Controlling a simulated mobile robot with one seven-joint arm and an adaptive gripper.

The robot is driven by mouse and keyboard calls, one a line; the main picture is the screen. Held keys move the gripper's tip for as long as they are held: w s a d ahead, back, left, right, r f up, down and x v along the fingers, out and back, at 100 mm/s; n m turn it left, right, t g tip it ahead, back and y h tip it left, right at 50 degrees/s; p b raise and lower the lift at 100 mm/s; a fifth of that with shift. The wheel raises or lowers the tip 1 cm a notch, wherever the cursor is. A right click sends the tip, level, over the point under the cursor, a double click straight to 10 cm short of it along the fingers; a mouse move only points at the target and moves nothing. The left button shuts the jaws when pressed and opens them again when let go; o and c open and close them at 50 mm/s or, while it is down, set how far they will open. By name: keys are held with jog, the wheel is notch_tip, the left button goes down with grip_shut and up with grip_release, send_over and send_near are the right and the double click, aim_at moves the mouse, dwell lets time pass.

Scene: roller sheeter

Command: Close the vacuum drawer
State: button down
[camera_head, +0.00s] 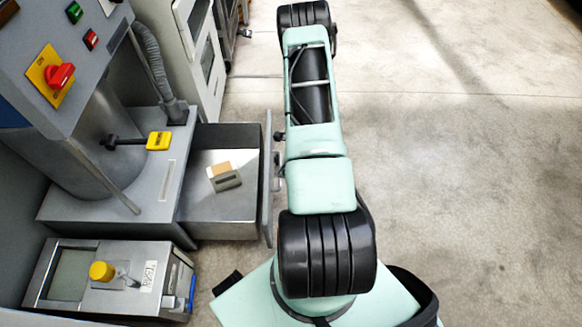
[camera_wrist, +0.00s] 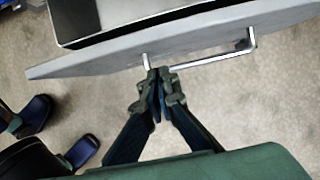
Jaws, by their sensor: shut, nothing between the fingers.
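The vacuum drawer (camera_head: 215,207) is pulled out of the grey machine at the left in the head view. Its grey front panel (camera_head: 267,205) faces right, toward my arm. In the wrist view the front panel (camera_wrist: 95,62) crosses the top, with a metal bar handle (camera_wrist: 215,58) on its outer face. My gripper (camera_wrist: 158,73) is shut and empty. Its fingertips are beside the left end of the handle, close to the panel; I cannot tell whether they touch. In the head view my gripper is hidden by my arm.
A small grey and tan object (camera_head: 224,178) lies inside the drawer. A yellow-ended lever (camera_head: 158,141) sticks out above it. A low device with a yellow knob (camera_head: 102,271) stands in front of the machine. The concrete floor (camera_head: 460,160) to the right is clear.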

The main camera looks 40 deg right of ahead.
jog(key=shift+w+a+r, duration=0.15)
jog(key=shift+w+a, duration=0.7)
jog(key=shift+a, duration=0.25)
jog(key=w+a+b, duration=0.1)
jog(key=w+a, duration=0.8)
jog(key=a, duration=0.3)
jog(key=w+a, duration=0.9)
jog(key=a, duration=0.3)
jog(key=shift+b, duration=0.4)
jog(key=shift+w+a+r, duration=0.1)
jog(key=shift+w+a, duration=0.05)
jog(key=s+d+r+p, duration=0.2)
jog(key=s+d+r, duration=0.3)
jog(key=d+r, duration=0.2)
notch_tip(320, 180, up, 2)
